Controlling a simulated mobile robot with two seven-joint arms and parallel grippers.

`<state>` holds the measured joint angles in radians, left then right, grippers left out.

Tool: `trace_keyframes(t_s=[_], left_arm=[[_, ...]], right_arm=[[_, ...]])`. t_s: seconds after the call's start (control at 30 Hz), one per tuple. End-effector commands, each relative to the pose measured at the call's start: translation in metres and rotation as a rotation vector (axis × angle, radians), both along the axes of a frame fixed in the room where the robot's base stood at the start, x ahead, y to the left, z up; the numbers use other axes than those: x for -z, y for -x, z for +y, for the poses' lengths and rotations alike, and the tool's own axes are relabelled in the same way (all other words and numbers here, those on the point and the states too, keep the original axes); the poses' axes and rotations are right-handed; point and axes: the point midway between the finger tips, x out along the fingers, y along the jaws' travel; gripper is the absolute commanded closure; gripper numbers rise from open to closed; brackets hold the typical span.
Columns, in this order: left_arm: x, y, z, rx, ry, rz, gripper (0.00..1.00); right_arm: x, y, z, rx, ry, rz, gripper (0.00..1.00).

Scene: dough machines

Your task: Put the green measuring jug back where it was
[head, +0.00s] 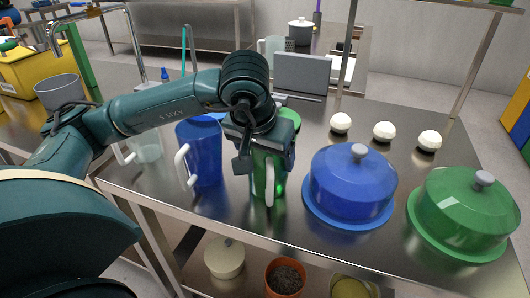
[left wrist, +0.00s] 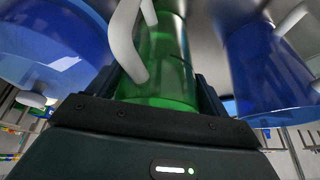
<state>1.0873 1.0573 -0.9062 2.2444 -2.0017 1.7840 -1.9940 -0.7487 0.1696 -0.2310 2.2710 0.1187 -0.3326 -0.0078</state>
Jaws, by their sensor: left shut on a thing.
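The green measuring jug (head: 266,179) is upright at the front part of the steel table, between the blue jug and the blue domed cover. Its white handle faces the front. My left gripper (head: 262,150) is shut on the green jug near its upper part and hides some of it. In the left wrist view the green jug (left wrist: 165,70) sits between the fingers of my left gripper (left wrist: 160,95), with the white handle in front. I cannot tell whether the jug's base touches the table. My right gripper is not in view.
A blue jug (head: 204,152) stands close on the left, with a clear jug (head: 146,146) beyond it. A blue domed cover (head: 350,183) is close on the right, then a green domed cover (head: 465,210). Several white dough balls (head: 384,131) lie behind. A grey panel (head: 302,74) stands farther back.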

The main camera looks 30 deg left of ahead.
Motion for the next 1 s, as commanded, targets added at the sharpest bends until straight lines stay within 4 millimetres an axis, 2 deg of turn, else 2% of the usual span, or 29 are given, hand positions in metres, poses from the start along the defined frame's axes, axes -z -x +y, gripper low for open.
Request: trace_keyframes(t_s=[0.1,0.13,0.37,0.6,0.73,1.0], left_arm=[[0.003,0.0,0.0,0.0,0.001,-0.003,0.67],[0.003,0.0,0.0,0.0,0.0,0.0,0.19],[0.002,0.0,0.0,0.0,0.0,0.001,0.01],[0.001,0.0,0.0,0.0,0.0,0.001,0.0],[-0.007,0.002,-0.001,0.002,0.001,-0.002,0.0],[-0.059,0.022,-0.006,0.002,0.001,-0.006,0.0]], right_arm=[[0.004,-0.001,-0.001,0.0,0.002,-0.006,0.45],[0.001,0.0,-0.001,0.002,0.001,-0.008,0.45],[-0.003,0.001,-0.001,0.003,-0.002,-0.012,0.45],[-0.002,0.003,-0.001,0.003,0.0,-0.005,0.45],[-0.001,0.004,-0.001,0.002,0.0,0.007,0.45],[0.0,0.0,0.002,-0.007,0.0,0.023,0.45]])
